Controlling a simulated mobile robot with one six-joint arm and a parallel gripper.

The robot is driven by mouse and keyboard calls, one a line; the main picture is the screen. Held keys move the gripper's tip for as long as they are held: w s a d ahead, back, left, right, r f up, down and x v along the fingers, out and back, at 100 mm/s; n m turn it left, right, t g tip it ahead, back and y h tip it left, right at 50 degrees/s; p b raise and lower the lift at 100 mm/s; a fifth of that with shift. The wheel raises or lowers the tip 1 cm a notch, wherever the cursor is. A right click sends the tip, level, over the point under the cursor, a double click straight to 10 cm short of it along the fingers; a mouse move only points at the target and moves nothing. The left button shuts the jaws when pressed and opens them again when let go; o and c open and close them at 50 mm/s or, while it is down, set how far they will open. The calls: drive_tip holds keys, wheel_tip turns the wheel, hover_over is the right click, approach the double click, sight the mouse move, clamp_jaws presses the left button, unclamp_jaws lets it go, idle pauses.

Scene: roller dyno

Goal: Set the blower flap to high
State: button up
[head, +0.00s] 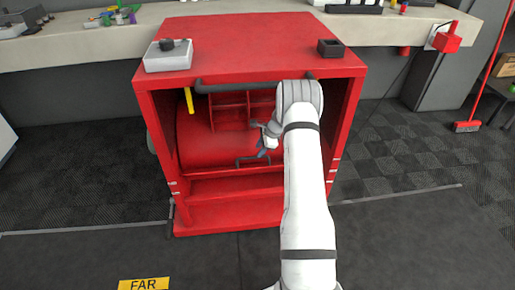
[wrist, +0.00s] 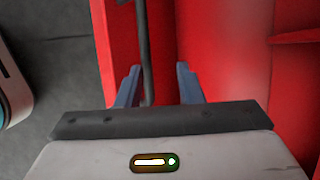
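A red cabinet (head: 240,50) with an open front holds a large red drum (head: 200,135). A yellow lever (head: 188,99) hangs at the upper left of the opening. A dark bent rod (head: 245,163) shows low in front of the drum. No part is clearly labelled as the blower flap, and no high mark is readable. My gripper (head: 263,138) is at the cabinet front, near the drum. In the wrist view my gripper (wrist: 158,72) is open; a dark rod (wrist: 146,45) shows between its fingers, closer to the left one. I cannot tell if they touch.
On the cabinet top are a grey box with a dark knob (head: 168,57) and a small black tray (head: 330,48). A dark bar (head: 235,88) runs under the top's front edge. A bench (head: 90,42) stands behind. The floor in front is clear, with a yellow FAR sign (head: 144,284).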

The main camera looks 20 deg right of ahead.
drive_tip(key=s+d, duration=0.2)
drive_tip(key=d, duration=0.1)
drive_tip(key=s+d, duration=0.3)
drive_tip(key=s+d+p, duration=0.1)
drive_tip(key=s+d, duration=0.1)
drive_tip(key=d, duration=0.1)
drive_tip(key=shift+s+r, duration=0.3)
drive_tip(key=shift+s, duration=0.1)
